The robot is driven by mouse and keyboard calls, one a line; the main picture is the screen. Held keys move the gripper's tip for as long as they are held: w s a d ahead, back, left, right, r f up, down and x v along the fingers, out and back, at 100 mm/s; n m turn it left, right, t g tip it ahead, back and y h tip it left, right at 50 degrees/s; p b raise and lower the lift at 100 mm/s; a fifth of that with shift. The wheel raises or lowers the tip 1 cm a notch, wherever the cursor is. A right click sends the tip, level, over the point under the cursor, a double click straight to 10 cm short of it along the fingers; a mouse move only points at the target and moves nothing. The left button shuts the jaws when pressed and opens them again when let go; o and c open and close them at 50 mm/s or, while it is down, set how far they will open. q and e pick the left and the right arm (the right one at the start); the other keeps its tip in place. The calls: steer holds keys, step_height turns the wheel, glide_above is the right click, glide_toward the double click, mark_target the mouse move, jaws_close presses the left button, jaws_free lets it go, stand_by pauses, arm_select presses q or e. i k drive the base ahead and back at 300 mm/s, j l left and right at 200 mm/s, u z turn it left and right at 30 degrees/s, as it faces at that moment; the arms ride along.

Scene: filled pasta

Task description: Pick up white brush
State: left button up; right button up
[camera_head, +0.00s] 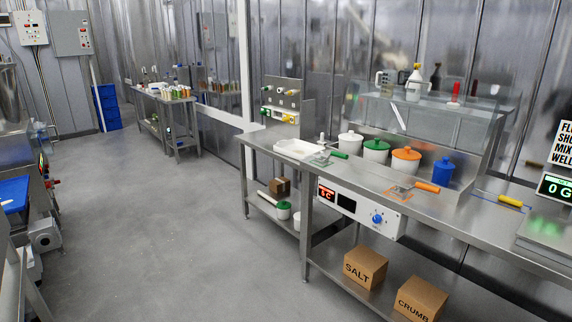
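Neither of my grippers is in view. I cannot single out a white brush with certainty. A white tray (299,149) lies at the left end of the long steel table (360,181). A small white upright item (321,139) stands just right of it, too small to identify. A wall rack (281,98) behind the tray holds several small tools, some with whitish parts.
Tools with green (339,154), orange (428,187) and yellow (510,201) handles lie on the table. Lidded pots, including a blue one (443,171), stand behind. SALT (365,267) and CRUMB (420,299) boxes sit below. Open floor (185,225) lies left.

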mark_target(322, 143)
steer(key=i+j+u, duration=0.2)
steer(key=i+u, duration=0.15)
steer(key=i, duration=0.35)
steer(key=i+u, duration=0.3)
steer(key=i, duration=0.45)
steer(key=i+l+u, duration=0.2)
steer(key=i+u, duration=0.15)
steer(key=i, duration=0.35)
steer(key=i+j, duration=0.1)
steer(key=i, duration=1)
steer(key=i+z, duration=0.35)
steer(key=z, duration=0.15)
steer(key=i+j+z, duration=0.15)
steer(key=i+z, duration=0.15)
steer(key=z, duration=0.15)
steer(key=i+j+z, duration=0.2)
steer(key=z, duration=0.3)
steer(key=i+j+z, duration=0.15)
steer(key=z, duration=0.3)
steer(key=i+j+z, duration=0.25)
steer(key=z, duration=0.15)
steer(key=i+j+z, duration=0.2)
steer(key=z, duration=0.25)
steer(key=i+j+z, duration=0.1)
steer(key=j+z, duration=0.35)
steer(key=i+j+z, duration=0.1)
steer(key=j+z, duration=0.75)
steer(key=i+j+z, duration=0.25)
steer(key=i, duration=0.25)
